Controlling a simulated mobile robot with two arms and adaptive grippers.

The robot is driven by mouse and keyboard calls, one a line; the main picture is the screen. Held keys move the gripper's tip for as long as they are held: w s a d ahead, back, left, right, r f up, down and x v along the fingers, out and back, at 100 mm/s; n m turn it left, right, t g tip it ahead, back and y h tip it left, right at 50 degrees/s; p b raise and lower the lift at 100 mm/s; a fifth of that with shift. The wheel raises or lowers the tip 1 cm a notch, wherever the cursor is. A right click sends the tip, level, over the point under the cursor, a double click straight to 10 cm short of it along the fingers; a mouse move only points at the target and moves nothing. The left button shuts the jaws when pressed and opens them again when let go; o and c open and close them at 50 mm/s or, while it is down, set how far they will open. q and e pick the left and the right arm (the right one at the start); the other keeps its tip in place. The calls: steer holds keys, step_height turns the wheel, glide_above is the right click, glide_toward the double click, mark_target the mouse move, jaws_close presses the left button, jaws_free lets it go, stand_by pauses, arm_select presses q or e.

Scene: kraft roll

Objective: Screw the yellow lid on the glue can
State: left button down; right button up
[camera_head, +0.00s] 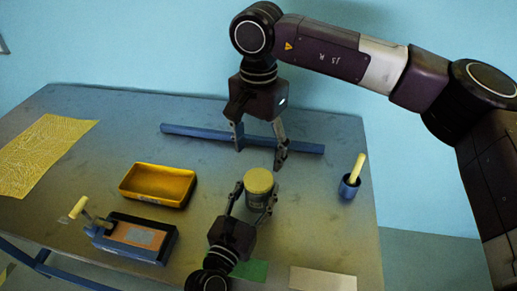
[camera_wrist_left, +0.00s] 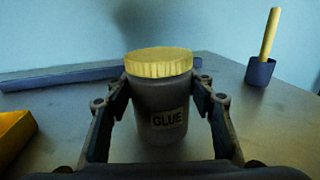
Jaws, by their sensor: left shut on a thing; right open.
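A blue bar (camera_head: 190,131) lies across the table behind the can. A yellow tray (camera_head: 158,185) and a dark box with a tan top (camera_head: 140,237) stand to the left. A blue cup with a yellow-handled tool (camera_head: 348,187) stands at right. Yellow patterned paper (camera_head: 45,150) lies far left.

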mark_target(259, 178)
stand_by(0.4)
steer(key=shift+f, duration=4)
steer(key=c, duration=1.2)
steer(key=m, duration=0.3)
steer(key=shift+m, duration=0.3)
steer(key=m, duration=1.4)
steer(key=o, duration=1.3)
